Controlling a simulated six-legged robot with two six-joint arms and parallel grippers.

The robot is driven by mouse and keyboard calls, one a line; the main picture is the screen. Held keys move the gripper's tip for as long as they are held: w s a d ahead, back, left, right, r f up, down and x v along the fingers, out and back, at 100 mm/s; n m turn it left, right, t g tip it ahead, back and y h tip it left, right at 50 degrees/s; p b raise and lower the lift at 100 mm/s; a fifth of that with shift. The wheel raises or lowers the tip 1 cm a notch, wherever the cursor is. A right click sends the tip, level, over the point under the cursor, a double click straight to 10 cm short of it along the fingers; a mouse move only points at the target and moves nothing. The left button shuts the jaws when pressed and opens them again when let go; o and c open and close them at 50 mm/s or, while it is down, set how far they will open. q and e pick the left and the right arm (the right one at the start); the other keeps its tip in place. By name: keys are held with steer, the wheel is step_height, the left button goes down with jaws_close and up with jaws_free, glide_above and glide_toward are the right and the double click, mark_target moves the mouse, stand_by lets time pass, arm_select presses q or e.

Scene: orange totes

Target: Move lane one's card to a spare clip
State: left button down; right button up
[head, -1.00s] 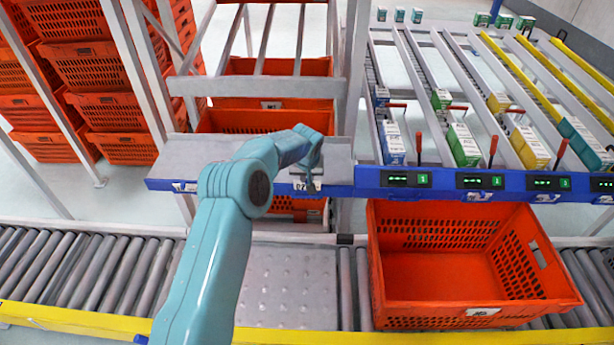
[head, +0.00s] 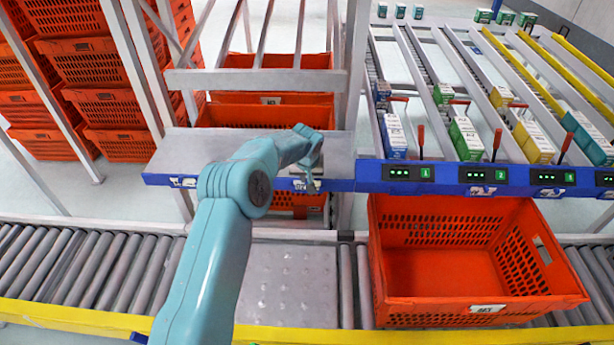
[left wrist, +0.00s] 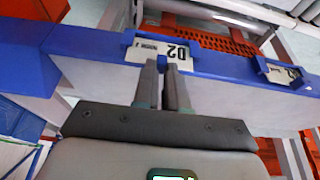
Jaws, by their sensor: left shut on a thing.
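My left gripper (head: 308,182) is at the front blue rail of the bare shelf, left of the lanes. In the left wrist view its two fingers (left wrist: 161,72) are shut on the lower edge of a white card (left wrist: 158,52) marked "02" or "D2", at a clip on the blue rail. I cannot tell whether the card is fully seated. Another clip with a white label (left wrist: 283,75) is to the right there; it shows in the head view (head: 183,182) at the rail's left. Lane one's display (head: 400,172) has no white card visible beneath it. My right gripper is out of view.
Lane two's card (head: 481,190) and lane three's card (head: 549,192) sit on the blue rail. An orange tote (head: 478,309) stands on the roller conveyor (head: 80,265) below. Stacked orange totes are at the left. The shelf top (head: 195,150) is bare.

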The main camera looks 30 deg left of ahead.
arm_select(q)
steer(key=c, duration=1.1)
jaws_free()
steer(key=b+v, duration=0.1)
steer(key=v, duration=1.5)
steer(key=shift+s, duration=0.2)
